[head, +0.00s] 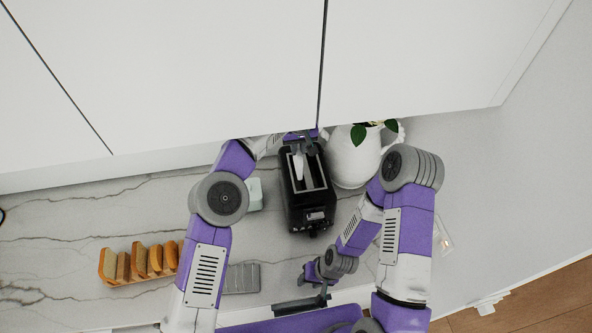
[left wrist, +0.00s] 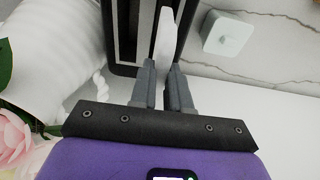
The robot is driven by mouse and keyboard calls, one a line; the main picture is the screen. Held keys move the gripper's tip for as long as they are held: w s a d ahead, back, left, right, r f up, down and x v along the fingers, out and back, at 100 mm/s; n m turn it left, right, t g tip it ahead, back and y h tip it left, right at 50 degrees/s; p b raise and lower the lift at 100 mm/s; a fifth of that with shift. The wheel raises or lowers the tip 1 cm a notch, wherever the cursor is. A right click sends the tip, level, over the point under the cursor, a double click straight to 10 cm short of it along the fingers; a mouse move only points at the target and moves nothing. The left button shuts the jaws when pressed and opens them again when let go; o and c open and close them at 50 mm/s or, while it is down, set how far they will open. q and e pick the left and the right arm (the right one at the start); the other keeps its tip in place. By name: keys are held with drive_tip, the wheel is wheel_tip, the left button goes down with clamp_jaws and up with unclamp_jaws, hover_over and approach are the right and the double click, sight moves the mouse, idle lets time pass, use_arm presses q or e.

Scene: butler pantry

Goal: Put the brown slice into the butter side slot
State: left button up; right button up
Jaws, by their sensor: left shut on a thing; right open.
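The black toaster (head: 320,214) stands on the counter below the cabinets, with two long slots. My left gripper (head: 301,149) is over its far end, shut on a thin slice (head: 298,165) that looks almost white in both views. In the left wrist view, the slice (left wrist: 164,38) stands on edge between the fingertips (left wrist: 166,72), over the slot nearer the pale butter dish (left wrist: 228,34). I cannot tell how deep it sits. The butter dish (head: 254,194) is left of the toaster, partly behind my left arm. My right gripper (head: 313,284) is open and empty near the counter's front.
Several brown slices (head: 140,262) stand in a row at the left, partly hidden by my left arm. A white pitcher (head: 352,160) with leaves stands close right of the toaster. A grey ribbed item (head: 242,278) lies near the front. White cabinets (head: 200,70) overhang the back.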

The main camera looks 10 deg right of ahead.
use_arm(q)
wheel_tip(320, 180, down, 9)
drive_tip(key=shift+r, duration=0.15)
idle(0.4)
drive_tip(key=o, duration=0.3)
use_arm(e)
drive_tip(key=shift+f, duration=0.2)
use_arm(q)
drive_tip(key=o, duration=0.4)
drive_tip(key=shift+o, duration=0.2)
use_arm(e)
drive_tip(key=shift+r, duration=0.1)
